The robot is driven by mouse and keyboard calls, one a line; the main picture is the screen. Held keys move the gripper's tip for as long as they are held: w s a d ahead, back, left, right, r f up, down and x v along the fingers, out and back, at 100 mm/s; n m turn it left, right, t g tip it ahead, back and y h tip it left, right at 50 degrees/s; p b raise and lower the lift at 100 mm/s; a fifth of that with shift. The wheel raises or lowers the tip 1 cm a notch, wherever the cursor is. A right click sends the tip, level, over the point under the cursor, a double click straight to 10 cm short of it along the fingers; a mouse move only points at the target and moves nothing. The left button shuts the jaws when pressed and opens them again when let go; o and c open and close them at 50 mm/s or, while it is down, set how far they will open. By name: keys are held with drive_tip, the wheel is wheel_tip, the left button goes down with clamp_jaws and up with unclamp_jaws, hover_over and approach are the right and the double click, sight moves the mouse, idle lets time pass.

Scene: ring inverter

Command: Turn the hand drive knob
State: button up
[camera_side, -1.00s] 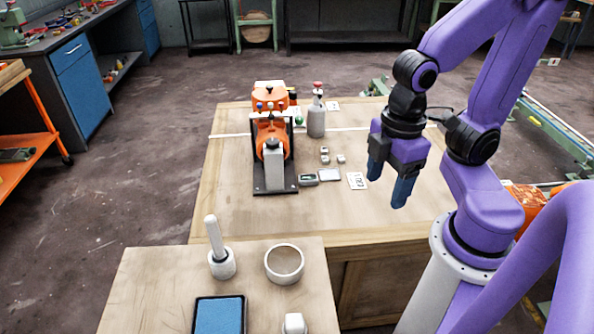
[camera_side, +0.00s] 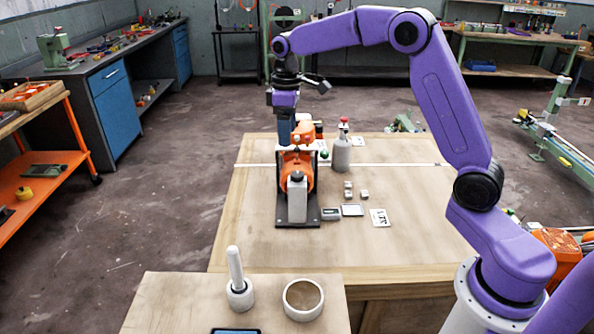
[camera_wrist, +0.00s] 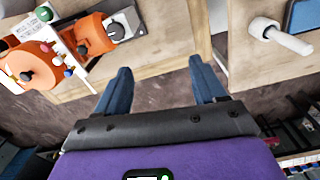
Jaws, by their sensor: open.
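The orange machine (camera_side: 297,163) stands on a black base plate on the wooden table, with a grey-white block (camera_side: 297,202) at its front. In the wrist view the machine (camera_wrist: 38,68) is at the upper left, with small coloured knobs and a dark hub on its orange body. I cannot tell which part is the hand drive knob. My gripper (camera_side: 285,140) points down at the machine's upper, far part and hides some of it. In the wrist view its blue fingers (camera_wrist: 158,67) are spread, with nothing between them; the machine is left of them.
A grey bottle with a red top (camera_side: 341,152) stands right of the machine. Small grey blocks (camera_side: 349,191), a flat device (camera_side: 331,214) and a printed card (camera_side: 380,217) lie nearby. The table's right part is clear.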

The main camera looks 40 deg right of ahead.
drive_tip(key=m, duration=0.1)
hover_over(297, 174)
wheel_tip(297, 174, down, 2)
wheel_tip(297, 174, down, 17)
drive_tip(key=shift+w+d+f, duration=0.1)
idle(0.4)
drive_tip(key=c, duration=1.1)
drive_tip(key=shift+o, duration=0.2)
